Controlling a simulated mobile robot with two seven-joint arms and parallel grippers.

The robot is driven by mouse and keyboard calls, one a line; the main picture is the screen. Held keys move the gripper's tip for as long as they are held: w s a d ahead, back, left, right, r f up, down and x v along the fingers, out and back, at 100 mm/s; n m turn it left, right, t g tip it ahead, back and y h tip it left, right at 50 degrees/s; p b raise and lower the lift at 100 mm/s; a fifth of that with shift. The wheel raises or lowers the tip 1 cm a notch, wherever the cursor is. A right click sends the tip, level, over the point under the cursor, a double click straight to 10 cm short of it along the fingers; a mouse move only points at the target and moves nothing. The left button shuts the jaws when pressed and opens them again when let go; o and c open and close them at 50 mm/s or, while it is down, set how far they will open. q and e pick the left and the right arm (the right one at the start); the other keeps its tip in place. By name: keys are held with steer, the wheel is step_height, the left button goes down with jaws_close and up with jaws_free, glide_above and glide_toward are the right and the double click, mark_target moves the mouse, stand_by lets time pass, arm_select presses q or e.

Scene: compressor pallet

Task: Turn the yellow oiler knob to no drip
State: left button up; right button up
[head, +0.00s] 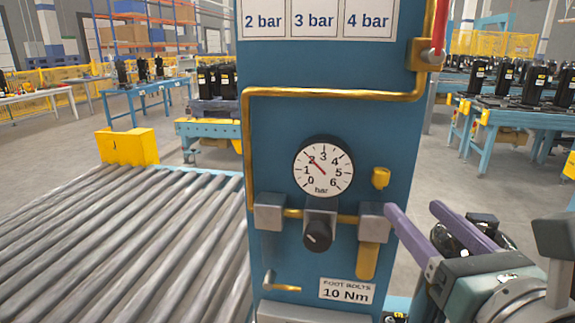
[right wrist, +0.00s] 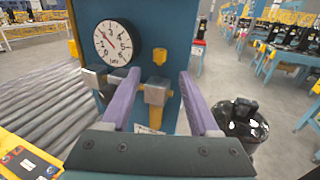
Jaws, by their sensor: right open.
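The small yellow oiler knob (head: 380,177) sticks out of the blue panel, right of the round gauge and above a grey block (head: 373,222). It also shows in the right wrist view (right wrist: 160,55), beyond and between the fingertips. A yellow bowl (head: 367,260) hangs below the block. My right gripper (head: 412,207) has two purple fingers, spread apart and empty. In the head view its fingertips are to the right of and lower than the knob, apart from it. I cannot read any mark on the knob. My left gripper is not in view.
The pressure gauge (head: 323,168) has its red needle near 2. A regulator with a black knob (head: 318,235) sits below it. Yellow piping (head: 330,94) runs across the panel (head: 275,130). A roller conveyor (head: 120,240) lies left. A glossy black compressor (right wrist: 240,122) stands right.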

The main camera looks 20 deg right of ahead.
mark_target(384, 179)
steer(key=x, duration=0.9)
steer(key=shift+w+a, duration=0.1)
jaws_close()
stand_by(0.4)
